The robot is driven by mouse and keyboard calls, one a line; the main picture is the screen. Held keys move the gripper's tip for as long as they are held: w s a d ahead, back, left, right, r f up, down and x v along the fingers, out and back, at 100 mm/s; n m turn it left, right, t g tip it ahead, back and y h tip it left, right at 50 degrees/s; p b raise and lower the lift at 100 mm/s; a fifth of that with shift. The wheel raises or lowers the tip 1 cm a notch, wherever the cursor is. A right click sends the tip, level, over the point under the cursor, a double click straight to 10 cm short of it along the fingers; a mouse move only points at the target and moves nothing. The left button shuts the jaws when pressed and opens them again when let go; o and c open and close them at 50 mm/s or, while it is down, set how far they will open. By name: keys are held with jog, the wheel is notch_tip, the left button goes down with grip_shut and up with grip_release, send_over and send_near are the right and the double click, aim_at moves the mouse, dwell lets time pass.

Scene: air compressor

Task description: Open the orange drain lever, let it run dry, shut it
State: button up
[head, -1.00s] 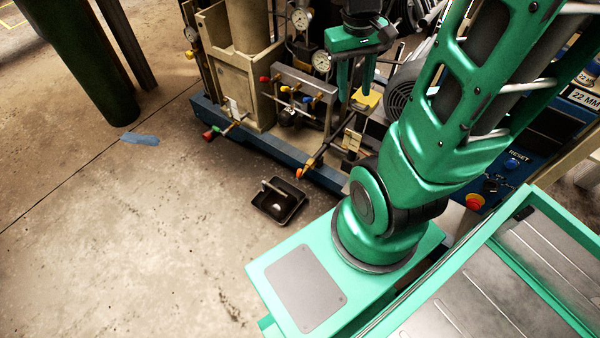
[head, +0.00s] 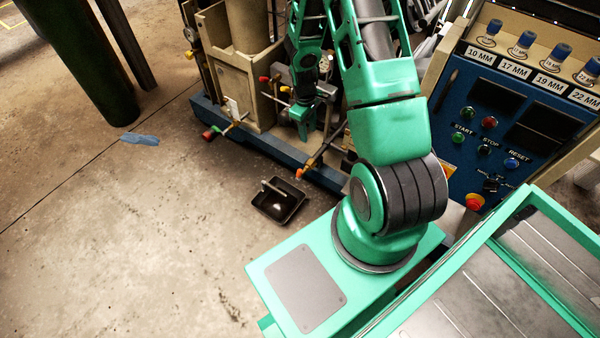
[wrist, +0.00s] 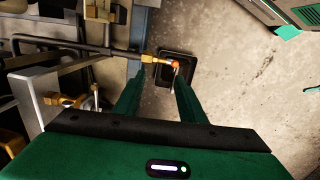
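The orange drain lever (head: 300,174) sits at the end of a brass fitting on a dark pipe, low at the front of the compressor. It also shows in the wrist view (wrist: 173,63), ahead of my gripper and between the lines of its fingers. A black drain tray (head: 264,209) lies on the floor just below and left of the lever; in the wrist view the tray (wrist: 165,97) shows behind the lever. My gripper (head: 303,137) points down above the lever, apart from it. Its two fingers (wrist: 157,78) are spread and empty in the wrist view.
The blue compressor base (head: 262,141) runs along the floor behind the tray. Other valves with red (head: 208,134) and yellow knobs stand close by on the left. A control panel (head: 490,125) stands right of my arm. The floor at left is mostly clear, with a blue rag (head: 140,139).

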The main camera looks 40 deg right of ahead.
jog(key=n, duration=0.2)
send_over(300, 169)
jog(key=shift+y, duration=0.3)
jog(key=f, duration=1.4)
jog(key=shift+a, duration=0.2)
notch_tip(300, 169, down, 10)
jog(key=shift+w+d+f, duration=0.1)
jog(key=shift+d+f, duration=0.05)
jog(key=shift+f, duration=0.05)
grip_shut()
jog(key=shift+d, duration=0.1)
